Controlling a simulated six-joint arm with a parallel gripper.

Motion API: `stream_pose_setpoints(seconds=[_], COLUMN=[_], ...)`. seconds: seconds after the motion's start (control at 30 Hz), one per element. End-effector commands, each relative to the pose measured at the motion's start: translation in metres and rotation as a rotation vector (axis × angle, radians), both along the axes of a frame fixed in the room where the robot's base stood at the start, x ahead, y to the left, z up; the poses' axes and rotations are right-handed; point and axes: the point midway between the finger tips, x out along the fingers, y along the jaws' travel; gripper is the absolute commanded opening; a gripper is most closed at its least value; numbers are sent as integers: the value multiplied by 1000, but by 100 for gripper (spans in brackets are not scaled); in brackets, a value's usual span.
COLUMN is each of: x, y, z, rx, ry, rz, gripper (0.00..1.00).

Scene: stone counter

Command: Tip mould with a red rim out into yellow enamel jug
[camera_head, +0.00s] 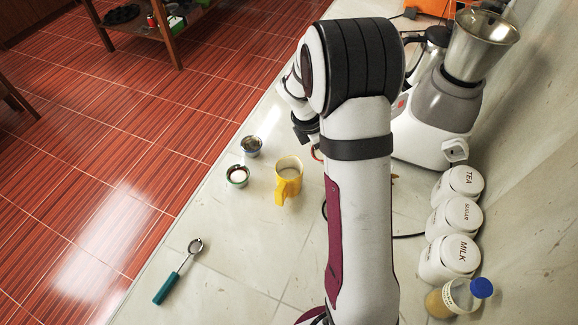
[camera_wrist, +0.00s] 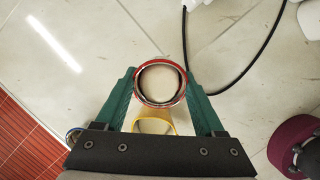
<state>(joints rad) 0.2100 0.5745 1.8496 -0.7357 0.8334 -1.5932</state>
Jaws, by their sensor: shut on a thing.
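The mould with a red rim (camera_wrist: 138,87) is between the teal fingers of my gripper (camera_wrist: 160,92) in the wrist view. Its rim faces the wrist camera and a pale beige surface shows inside; I cannot tell how full it is. The yellow enamel jug (camera_head: 288,182) stands upright on the counter in the head view, its handle toward the front and its inside pale. Part of the jug (camera_wrist: 152,126) shows behind and below the mould in the wrist view. In the head view my arm hides most of the gripper and mould.
Left of the jug stand a green-rimmed mould (camera_head: 238,175) with white contents and a dark-rimmed mould (camera_head: 252,146). A teal-handled scoop (camera_head: 178,273) lies front left. White canisters (camera_head: 450,257), a blue-capped jar (camera_head: 455,298) and a blender (camera_head: 445,105) line the right. A black cable (camera_wrist: 245,62) crosses the counter.

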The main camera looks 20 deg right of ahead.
Motion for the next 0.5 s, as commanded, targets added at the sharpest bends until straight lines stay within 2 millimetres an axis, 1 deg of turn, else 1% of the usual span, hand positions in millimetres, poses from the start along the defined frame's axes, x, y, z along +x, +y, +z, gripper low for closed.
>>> stream_pose_setpoints(seconds=[0.5], x=[0], y=[8], z=[2], rx=[-70], ry=[2], rz=[2], gripper=[12])
